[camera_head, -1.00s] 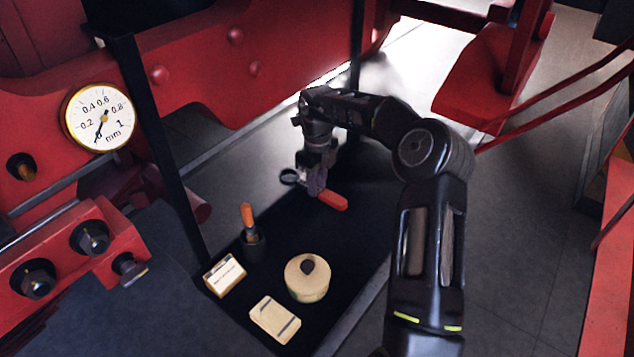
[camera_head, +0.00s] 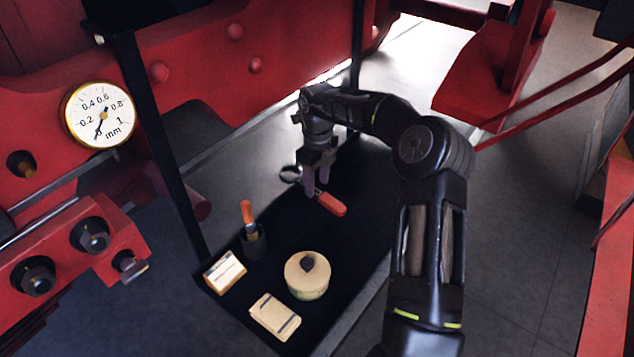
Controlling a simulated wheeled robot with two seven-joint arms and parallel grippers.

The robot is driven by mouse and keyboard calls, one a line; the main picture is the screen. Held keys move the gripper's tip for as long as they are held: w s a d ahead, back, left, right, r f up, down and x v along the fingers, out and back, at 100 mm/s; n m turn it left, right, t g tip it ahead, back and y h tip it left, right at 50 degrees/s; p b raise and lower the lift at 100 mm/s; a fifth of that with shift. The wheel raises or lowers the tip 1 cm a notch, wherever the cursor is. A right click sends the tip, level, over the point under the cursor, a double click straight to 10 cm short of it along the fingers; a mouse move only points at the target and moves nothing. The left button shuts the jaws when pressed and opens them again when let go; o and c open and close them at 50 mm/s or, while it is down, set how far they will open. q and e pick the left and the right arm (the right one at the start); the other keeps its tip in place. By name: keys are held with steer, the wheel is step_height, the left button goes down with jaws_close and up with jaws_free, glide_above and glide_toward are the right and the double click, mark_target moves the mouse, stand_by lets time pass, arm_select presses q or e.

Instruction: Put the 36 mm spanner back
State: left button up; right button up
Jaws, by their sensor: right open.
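A spanner with a red handle (camera_head: 332,204) and a dark ring end (camera_head: 290,174) lies on the black shelf (camera_head: 345,245), toward its far part. My right gripper (camera_head: 318,192) is open, pointing down at the spanner, with its fingers about the middle between ring and handle. The fingers hide part of the shank, and I cannot tell whether they touch it. I cannot read a size on the spanner. My left gripper is not in view.
On the near part of the shelf stand a dark pot with an orange-handled tool (camera_head: 248,215), a small card box (camera_head: 225,272), a round cream tin (camera_head: 307,275) and a cream block (camera_head: 274,316). A black post (camera_head: 165,150) and a dial gauge (camera_head: 100,115) stand left.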

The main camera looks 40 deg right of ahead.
mark_target(317, 192)
step_height(317, 192, up, 8)
steer(key=shift+f, duration=0.2)
stand_by(0.9)
